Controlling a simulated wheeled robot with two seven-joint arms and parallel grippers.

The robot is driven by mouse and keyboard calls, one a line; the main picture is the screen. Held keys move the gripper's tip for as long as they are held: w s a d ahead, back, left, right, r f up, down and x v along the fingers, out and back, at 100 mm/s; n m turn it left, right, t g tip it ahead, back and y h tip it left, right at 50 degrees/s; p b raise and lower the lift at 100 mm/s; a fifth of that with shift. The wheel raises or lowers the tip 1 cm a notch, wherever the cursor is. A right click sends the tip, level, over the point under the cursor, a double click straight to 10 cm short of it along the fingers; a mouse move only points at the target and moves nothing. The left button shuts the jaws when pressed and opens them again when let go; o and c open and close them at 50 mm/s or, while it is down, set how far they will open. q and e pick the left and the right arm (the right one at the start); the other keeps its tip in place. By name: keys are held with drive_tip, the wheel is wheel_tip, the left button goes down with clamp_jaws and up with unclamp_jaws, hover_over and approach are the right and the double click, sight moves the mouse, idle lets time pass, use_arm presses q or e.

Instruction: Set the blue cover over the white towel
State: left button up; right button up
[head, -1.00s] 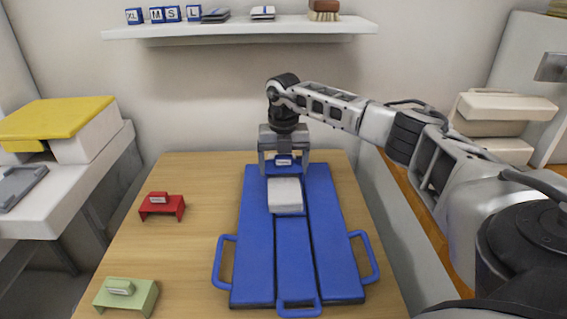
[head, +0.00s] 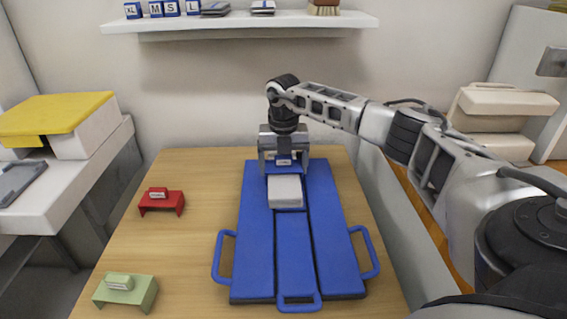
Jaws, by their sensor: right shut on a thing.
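The white towel (head: 285,191) is a small folded block lying on the middle panel of a blue folding board (head: 254,230). My right gripper (head: 284,168) points down just behind the towel, over the far end of the board. It is shut on a small blue cover (head: 284,162) with a pale label. Most of the cover is hidden between the fingers, and against the blue board its lower edge is hard to make out. I cannot tell its exact height above the board. The cover appears behind the towel, not over it. My left gripper is not in view.
A red cover (head: 162,203) and a green cover (head: 126,292) stand on the wooden table (head: 185,240) to the left. A side table with a yellow-lidded box (head: 55,113) is farther left. A white shelf (head: 250,25) hangs on the wall behind.

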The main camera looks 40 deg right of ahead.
drive_tip(key=shift+f, duration=0.15)
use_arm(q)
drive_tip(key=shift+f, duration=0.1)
use_arm(e)
drive_tip(key=o, duration=0.8)
drive_tip(key=shift+o, duration=0.2)
drive_tip(key=shift+r+p, duration=0.75)
drive_tip(key=shift+r, duration=0.05)
drive_tip(key=shift+r+p, duration=0.8)
drive_tip(key=shift+r, duration=0.1)
wheel_tip(320, 180, up, 3)
drive_tip(key=p, duration=0.3)
drive_tip(key=shift+r, duration=0.35)
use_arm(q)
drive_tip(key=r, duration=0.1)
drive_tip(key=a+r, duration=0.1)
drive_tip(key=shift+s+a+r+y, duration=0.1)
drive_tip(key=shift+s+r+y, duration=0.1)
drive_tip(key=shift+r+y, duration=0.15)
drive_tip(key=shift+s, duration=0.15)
use_arm(e)
drive_tip(key=shift+s, duration=0.1)
